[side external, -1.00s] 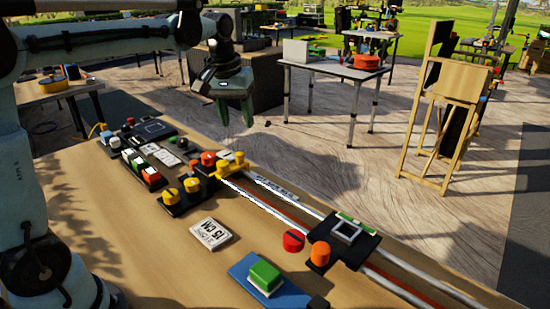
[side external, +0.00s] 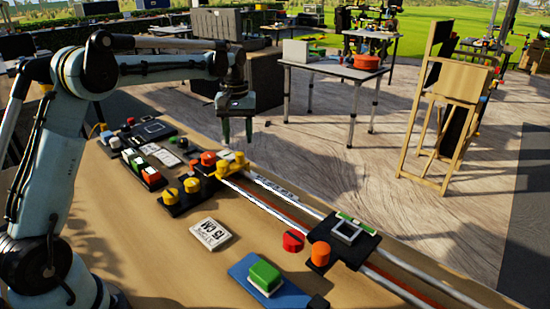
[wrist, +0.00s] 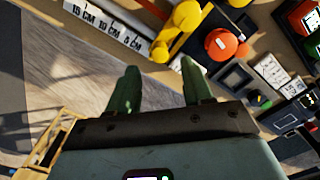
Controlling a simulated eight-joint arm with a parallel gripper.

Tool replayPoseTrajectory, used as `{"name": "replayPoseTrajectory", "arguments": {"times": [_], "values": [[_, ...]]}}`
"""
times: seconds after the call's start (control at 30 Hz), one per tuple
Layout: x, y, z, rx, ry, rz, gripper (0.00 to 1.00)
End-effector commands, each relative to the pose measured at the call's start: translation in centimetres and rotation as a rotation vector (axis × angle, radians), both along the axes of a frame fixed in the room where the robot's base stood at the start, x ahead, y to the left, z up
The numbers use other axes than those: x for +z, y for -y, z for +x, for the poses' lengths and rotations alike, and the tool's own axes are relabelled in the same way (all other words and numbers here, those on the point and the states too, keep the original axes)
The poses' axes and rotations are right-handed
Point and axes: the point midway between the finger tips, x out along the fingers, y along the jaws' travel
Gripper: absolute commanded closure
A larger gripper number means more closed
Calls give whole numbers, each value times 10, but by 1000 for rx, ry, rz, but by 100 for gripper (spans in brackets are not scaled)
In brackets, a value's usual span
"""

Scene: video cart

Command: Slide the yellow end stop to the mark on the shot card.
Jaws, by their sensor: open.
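The yellow end stop (side external: 231,166) sits at the far left end of the rail (side external: 285,205), which carries a printed scale (side external: 272,186). In the wrist view the yellow end stop (wrist: 177,30) is ahead of my fingers, next to the 5 CM mark. The shot card (side external: 210,234) is white, lies on the table in front of the rail and appears to read 15 CM. My gripper (side external: 237,138) is open and empty, pointing down just above and behind the end stop. Its green fingers (wrist: 158,82) are apart from the end stop.
A black carriage (side external: 345,240) rides the rail to the right, with a red knob (side external: 293,241) and an orange knob (side external: 320,254) nearby. Yellow knobs (side external: 181,190) and control panels stand left of the end stop. A green button (side external: 265,275) on a blue base is in front.

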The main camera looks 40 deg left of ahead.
Motion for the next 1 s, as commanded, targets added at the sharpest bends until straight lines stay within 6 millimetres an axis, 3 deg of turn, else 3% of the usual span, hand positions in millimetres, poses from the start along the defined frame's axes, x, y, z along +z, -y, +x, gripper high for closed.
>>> {"name": "replayPoseTrajectory", "arguments": {"times": [0.1,0.33,0.77,1.0], "values": [[-22,0,0,-1,0,0,50],[-53,0,0,-1,0,0,50],[-63,0,0,-1,0,0,50],[-63,0,0,-1,0,0,84]]}}
